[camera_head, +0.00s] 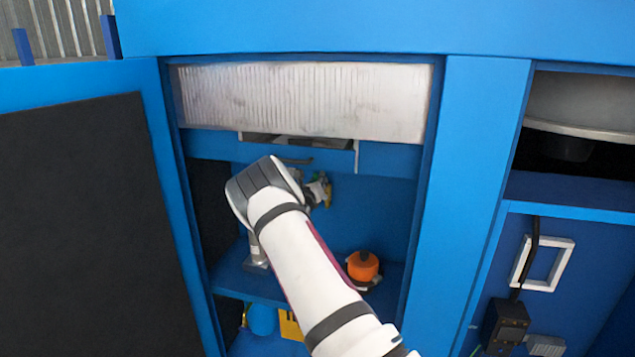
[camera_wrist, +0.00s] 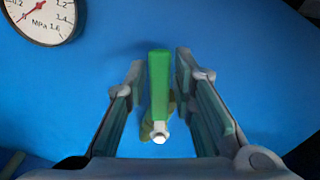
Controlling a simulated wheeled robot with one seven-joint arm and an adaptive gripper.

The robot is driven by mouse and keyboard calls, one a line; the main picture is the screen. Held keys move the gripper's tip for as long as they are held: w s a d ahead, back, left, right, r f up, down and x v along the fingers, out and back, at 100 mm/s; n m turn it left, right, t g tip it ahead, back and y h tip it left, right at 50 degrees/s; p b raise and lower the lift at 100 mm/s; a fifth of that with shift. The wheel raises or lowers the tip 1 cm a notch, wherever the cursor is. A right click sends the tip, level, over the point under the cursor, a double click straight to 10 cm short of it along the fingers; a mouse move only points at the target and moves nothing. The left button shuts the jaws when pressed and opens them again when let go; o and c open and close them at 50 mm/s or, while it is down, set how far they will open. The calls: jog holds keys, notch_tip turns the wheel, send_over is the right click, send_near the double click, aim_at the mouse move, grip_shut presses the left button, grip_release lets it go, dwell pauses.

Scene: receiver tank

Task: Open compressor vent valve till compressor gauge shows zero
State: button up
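The valve's green lever handle (camera_wrist: 160,85) stands between the two fingers of my gripper (camera_wrist: 161,72) in the wrist view. Narrow blue gaps show on both sides of the handle, so the fingers are open around it and do not appear to touch it. A white metal end and a partly hidden body show at the handle's lower end. A round white pressure gauge (camera_wrist: 45,14) marked MPa is cut off at the upper left. Its red needle points lower left, below the 0.2 mark; the zero mark is not readable. In the head view my wrist hides most of the valve.
In the head view my arm reaches into a blue cabinet bay. The dark-panelled door (camera_head: 80,215) stands open at the left. A blue post (camera_head: 468,200) bounds the right. An orange knob (camera_head: 362,266) sits low beside my arm, and a ribbed metal duct (camera_head: 305,100) spans above.

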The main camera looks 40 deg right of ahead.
grip_shut()
jog(key=shift+w+b, duration=0.15)
jog(key=shift+b, duration=0.25)
jog(key=w+a+f+n+b, duration=0.2)
jog(key=f+n+b, duration=0.4)
jog(key=n+b, duration=0.7)
jog(key=shift+w+a+f+n+b, duration=0.15)
jog(key=shift+w+a+n+b, duration=0.3)
jog(key=shift+b, duration=1.25)
jog(key=shift+d, duration=0.1)
jog(key=o, duration=0.5)
grip_release()
jog(key=shift+o, duration=0.2)
